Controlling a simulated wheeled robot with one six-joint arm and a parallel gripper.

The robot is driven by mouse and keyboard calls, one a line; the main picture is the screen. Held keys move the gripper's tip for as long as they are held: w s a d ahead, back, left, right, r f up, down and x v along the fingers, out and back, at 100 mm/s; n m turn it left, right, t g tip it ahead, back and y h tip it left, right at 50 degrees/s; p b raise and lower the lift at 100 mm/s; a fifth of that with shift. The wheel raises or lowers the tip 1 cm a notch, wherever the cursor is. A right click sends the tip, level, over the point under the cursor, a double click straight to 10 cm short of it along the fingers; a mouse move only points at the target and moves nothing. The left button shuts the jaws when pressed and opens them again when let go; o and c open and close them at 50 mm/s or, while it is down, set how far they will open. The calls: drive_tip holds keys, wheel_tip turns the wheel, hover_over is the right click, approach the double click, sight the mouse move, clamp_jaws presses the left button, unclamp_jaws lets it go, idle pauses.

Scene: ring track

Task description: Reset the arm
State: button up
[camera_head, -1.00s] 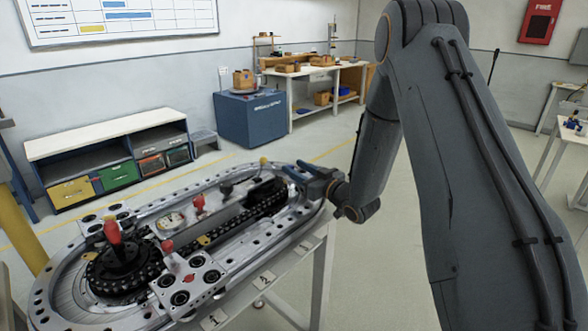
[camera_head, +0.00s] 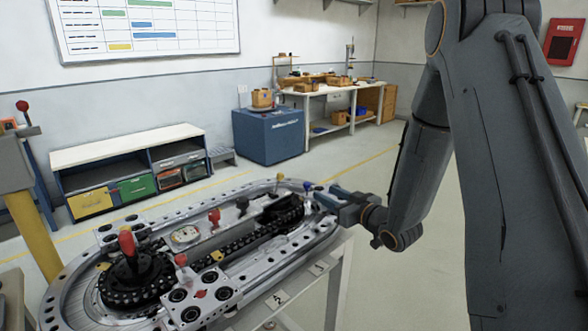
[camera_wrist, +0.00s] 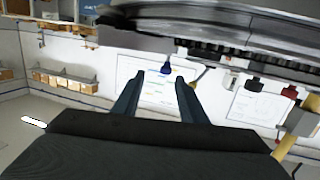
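My gripper (camera_head: 332,194) is at the right end of the ring track (camera_head: 150,318), at the end of my bent arm. In the wrist view its two fingers (camera_wrist: 158,82) stand apart with nothing between them. A blue knob (camera_wrist: 166,69) shows just beyond the fingertips, apart from them as far as I can see; a small blue knob (camera_head: 308,186) also shows by the gripper in the head view. The track carries a chain, a red-handled lever (camera_head: 127,243) on the left and a red knob (camera_head: 214,216) in the middle.
A low shelf with coloured drawers (camera_head: 130,160), a blue cabinet (camera_head: 268,136) and a workbench (camera_head: 330,88) stand along the back wall. A yellow post (camera_head: 35,235) is at the left. The floor (camera_head: 390,165) behind my arm is clear.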

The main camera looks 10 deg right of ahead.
drive_tip(key=shift+s+d+m+g+h, duration=0.15)
drive_tip(key=shift+d+m+g+h, duration=0.15)
drive_tip(key=shift+h, duration=0.6)
drive_tip(key=s+f+m+g+h, duration=0.1)
drive_tip(key=s+g, duration=0.5)
drive_tip(key=s, duration=1)
drive_tip(key=s+f+m+g+h, duration=0.2)
drive_tip(key=s+m+g+h, duration=0.2)
drive_tip(key=s, duration=1.2)
drive_tip(key=shift+s+d+f+g+h, duration=0.3)
drive_tip(key=shift+s+g+h, duration=0.1)
drive_tip(key=shift+g, duration=1.3)
